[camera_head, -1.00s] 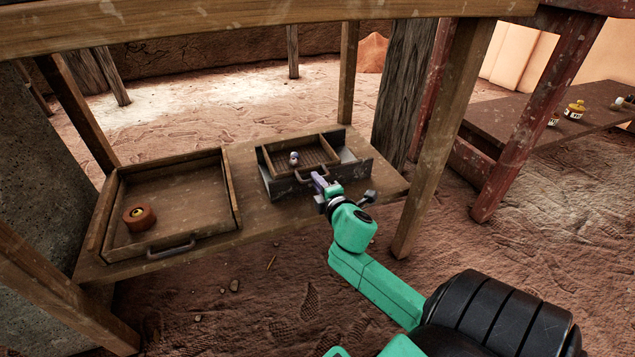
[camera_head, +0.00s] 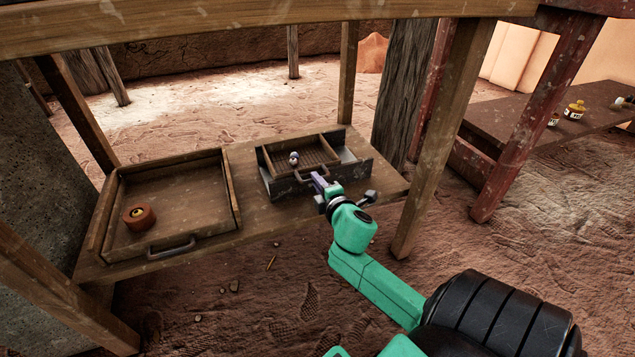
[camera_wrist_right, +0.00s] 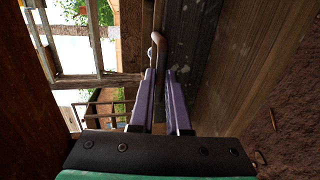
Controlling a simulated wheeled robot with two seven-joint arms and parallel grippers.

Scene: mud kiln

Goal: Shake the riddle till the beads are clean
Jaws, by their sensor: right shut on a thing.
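The riddle (camera_head: 318,142), a wooden-framed box with a mesh floor, sits in a grey metal-sided holder (camera_head: 352,172) on the right part of the low wooden shelf. Small pale beads (camera_head: 294,158) lie at its left side, too small to tell whether they are clean. My right gripper (camera_head: 318,180) is shut on the handle at the riddle's front; in the right wrist view its purple fingers (camera_wrist_right: 160,92) close around the handle bar (camera_wrist_right: 158,55). My left gripper is not in view.
A wooden tray (camera_head: 190,239) with a front handle stands on the shelf's left, holding a round brown pot (camera_head: 138,216). Wooden posts (camera_head: 440,140) frame the shelf. A side table (camera_head: 510,125) with small bottles is at the right.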

